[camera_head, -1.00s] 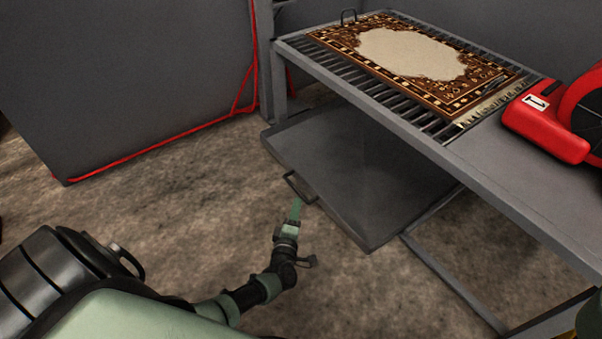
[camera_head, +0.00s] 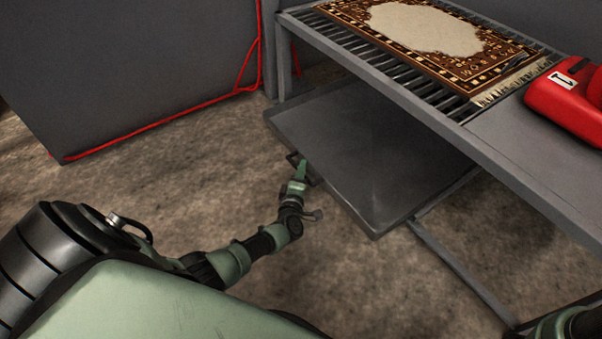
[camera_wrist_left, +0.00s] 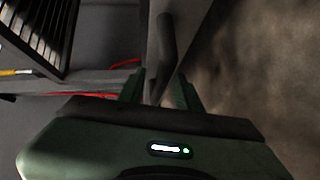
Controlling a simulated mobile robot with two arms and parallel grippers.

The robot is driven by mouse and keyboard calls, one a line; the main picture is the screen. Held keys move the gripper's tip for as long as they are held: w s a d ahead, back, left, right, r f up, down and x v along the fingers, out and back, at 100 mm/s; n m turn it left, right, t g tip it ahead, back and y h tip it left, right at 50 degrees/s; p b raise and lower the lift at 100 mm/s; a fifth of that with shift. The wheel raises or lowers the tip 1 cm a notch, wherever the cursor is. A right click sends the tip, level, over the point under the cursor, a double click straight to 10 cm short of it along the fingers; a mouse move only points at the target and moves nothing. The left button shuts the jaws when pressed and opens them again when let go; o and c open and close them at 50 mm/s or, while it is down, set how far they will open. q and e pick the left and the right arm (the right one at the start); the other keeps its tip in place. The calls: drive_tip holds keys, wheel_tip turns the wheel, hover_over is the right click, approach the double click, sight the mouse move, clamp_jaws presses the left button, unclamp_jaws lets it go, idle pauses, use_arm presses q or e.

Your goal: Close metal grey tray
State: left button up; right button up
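The metal grey tray (camera_head: 345,150) sticks out from under the slatted table, low above the floor. Its dark handle (camera_head: 293,158) is on the edge facing me. My left gripper (camera_head: 301,172) is at this handle, partly hiding it. In the left wrist view, the fingers of my left gripper (camera_wrist_left: 160,92) stand apart, with the handle (camera_wrist_left: 166,45) and the tray edge showing between and beyond them. I cannot tell whether a finger touches the handle. My right gripper is out of view; only part of my right arm shows at the bottom right.
The table (camera_head: 440,127) has a slatted top bearing a patterned rug (camera_head: 425,30). A red device (camera_head: 565,108) sits on its right part. A grey panel (camera_head: 130,70) with a red hose (camera_head: 165,123) stands at the left. The floor (camera_head: 120,180) before the tray is clear.

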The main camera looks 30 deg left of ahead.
use_arm(q)
clamp_jaws()
idle(1.3)
